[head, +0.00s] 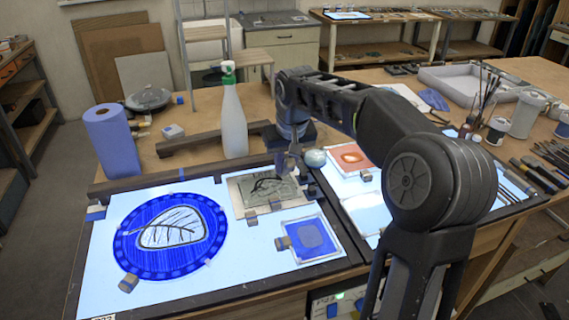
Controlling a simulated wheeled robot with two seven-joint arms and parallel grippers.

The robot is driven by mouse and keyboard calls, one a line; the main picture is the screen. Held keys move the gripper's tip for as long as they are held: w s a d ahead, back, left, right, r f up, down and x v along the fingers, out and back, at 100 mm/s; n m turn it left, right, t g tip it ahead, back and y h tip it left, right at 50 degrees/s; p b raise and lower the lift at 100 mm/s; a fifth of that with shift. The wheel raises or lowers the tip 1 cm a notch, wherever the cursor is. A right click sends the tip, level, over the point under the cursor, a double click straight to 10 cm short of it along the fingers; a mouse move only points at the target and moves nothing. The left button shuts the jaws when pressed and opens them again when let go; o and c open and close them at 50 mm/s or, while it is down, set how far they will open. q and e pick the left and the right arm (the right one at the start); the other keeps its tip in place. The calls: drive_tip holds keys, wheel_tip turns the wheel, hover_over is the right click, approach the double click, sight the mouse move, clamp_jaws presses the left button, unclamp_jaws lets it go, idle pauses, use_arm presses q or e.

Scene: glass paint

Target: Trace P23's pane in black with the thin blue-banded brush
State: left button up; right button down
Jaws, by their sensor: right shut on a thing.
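My right gripper (291,158) points down over the light table, just above the upper right edge of a square pane (262,191) with dark curved lines on it. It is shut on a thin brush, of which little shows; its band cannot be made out. A round blue pane with a pale leaf (178,236) lies to the left, and a small blue square pane (309,237) lies in front. My left gripper is out of view.
A green-topped spray bottle (233,120) and a blue paper roll (112,142) stand behind the light table (112,215). An orange pane (350,157) lies right of the gripper. Brushes in a pot (484,106), jars and tools crowd the right side. Small blocks sit around the panes.

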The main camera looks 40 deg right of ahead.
drive_tip(key=shift+s+d+f, duration=0.1)
drive_tip(key=shift+s+d, duration=0.2)
drive_tip(key=shift+s, duration=0.2)
drive_tip(key=shift+s+b, duration=0.1)
drive_tip(key=shift+b, duration=0.2)
drive_tip(key=shift+s+a, duration=0.2)
drive_tip(key=shift+s, duration=0.2)
drive_tip(key=shift+a, duration=0.1)
drive_tip(key=shift+a, duration=0.5)
drive_tip(key=shift+a+b, duration=0.1)
drive_tip(key=shift+b, duration=0.2)
